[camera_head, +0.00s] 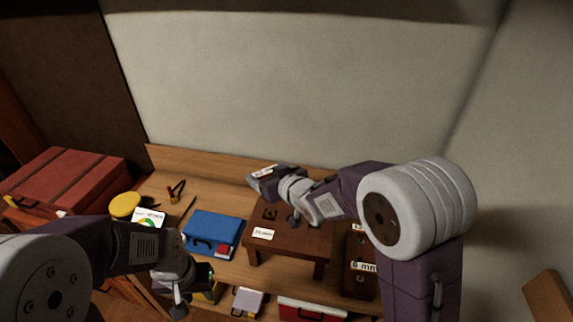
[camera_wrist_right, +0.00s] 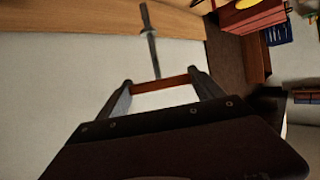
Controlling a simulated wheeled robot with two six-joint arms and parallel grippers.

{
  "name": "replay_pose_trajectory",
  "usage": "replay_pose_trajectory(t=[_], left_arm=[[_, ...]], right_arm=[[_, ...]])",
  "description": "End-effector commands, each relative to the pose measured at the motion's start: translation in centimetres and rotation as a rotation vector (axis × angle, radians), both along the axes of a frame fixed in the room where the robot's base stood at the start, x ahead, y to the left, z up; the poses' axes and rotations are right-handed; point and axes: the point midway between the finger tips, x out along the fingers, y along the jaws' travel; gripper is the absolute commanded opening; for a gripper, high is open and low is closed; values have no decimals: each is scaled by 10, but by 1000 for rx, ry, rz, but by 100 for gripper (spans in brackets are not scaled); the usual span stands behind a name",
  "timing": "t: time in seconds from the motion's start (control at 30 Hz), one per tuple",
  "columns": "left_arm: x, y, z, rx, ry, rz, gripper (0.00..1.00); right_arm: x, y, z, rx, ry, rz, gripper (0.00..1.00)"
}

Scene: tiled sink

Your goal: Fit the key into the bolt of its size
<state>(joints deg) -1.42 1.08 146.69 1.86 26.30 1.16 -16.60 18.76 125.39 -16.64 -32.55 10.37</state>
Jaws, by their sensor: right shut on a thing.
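My right gripper (camera_wrist_right: 162,85) is shut on a key. The key (camera_wrist_right: 151,35) has a long dark grey shaft pointing away from the fingers and a red-brown handle with a white face between them. In the head view my right gripper (camera_head: 262,178) is above the back of a small brown stand. The stand (camera_head: 295,240) has a dark bolt or socket (camera_head: 269,214) on top and a white label in front. A dark brown block (camera_head: 360,283) labelled "6 mm" is to its right. My left gripper (camera_head: 196,280) is low at the front left; its jaws are unclear.
A blue case (camera_head: 213,230) lies left of the stand. A red toolbox (camera_head: 68,182), a yellow round thing (camera_head: 125,204) and red-handled pliers (camera_head: 175,190) are further left. A red box (camera_head: 312,309) and a pale small box (camera_head: 248,301) are at the front.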

Motion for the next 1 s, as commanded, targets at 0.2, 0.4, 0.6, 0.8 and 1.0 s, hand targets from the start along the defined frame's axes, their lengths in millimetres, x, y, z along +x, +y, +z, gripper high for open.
replay_pose_trajectory(t=[0.2, 0.4, 0.6, 0.8, 1.0], left_arm=[[0, 0, 0, 0, 0, 0, 36], [0, 0, -4, 0, 0, 0, 36], [0, 0, -19, 0, 0, 0, 36], [0, 0, -42, 0, 0, 0, 36], [0, 0, -57, 0, 0, 0, 36]], right_arm=[[-1, 1, 0, 1, -1, 3, 35], [-1, 0, -1, 1, -1, 2, 35], [-1, 0, -18, 0, 0, 1, 35], [-1, 0, -42, 0, 0, 1, 35], [0, 0, -58, 0, 0, 1, 35]])
